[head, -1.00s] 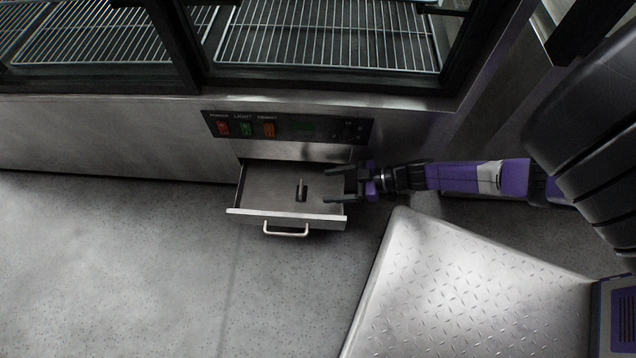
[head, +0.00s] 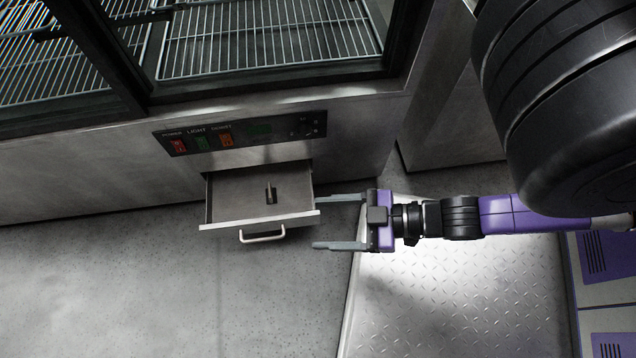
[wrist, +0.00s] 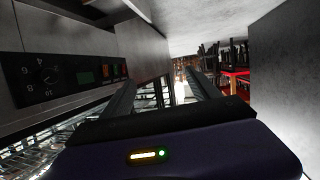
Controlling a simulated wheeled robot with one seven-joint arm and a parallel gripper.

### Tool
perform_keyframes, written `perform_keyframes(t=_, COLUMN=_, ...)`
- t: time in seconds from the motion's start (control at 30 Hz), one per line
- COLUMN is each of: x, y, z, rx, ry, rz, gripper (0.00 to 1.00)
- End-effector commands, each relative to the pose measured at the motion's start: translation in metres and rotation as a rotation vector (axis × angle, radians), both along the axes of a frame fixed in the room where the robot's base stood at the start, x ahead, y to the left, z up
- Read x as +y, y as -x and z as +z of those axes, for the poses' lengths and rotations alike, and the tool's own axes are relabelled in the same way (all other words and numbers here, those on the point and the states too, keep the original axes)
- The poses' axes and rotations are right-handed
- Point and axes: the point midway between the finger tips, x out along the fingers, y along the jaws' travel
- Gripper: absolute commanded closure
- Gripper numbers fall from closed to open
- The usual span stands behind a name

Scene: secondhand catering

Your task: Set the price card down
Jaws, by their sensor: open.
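A small dark object, likely the price card (head: 269,193), stands in the open drawer (head: 228,207) below the control panel. It is thin and seen nearly edge-on from above, so its face cannot be read. My gripper (head: 328,222) is open and empty, to the right of the drawer and apart from the card. Its upper finger is close to the drawer's front right corner in the head view; whether they touch cannot be told. In the wrist view the two fingers (wrist: 164,95) point forward with nothing between them, and the card is not seen.
The refrigerated cabinet with wire shelves (head: 268,40) stands behind the drawer. Its control panel (head: 240,133) has red, green and orange switches. The drawer's handle (head: 262,236) sticks out in front. The floor (head: 130,300) at left is clear. A red-topped table (wrist: 236,74) shows far off.

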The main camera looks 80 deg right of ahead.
Motion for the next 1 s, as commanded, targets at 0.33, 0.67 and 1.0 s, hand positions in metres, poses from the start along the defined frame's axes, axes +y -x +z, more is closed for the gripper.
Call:
perform_keyframes(t=0.33, x=0.044, y=-0.011, z=0.104, rx=-0.036, ry=-0.066, rz=-0.139, gripper=0.30)
perform_keyframes(t=0.67, x=0.045, y=-0.012, z=0.107, rx=-0.038, ry=-0.067, rz=-0.141, gripper=0.30)
perform_keyframes(t=1.0, x=0.045, y=-0.012, z=0.157, rx=-0.038, ry=-0.067, rz=-0.140, gripper=0.30)
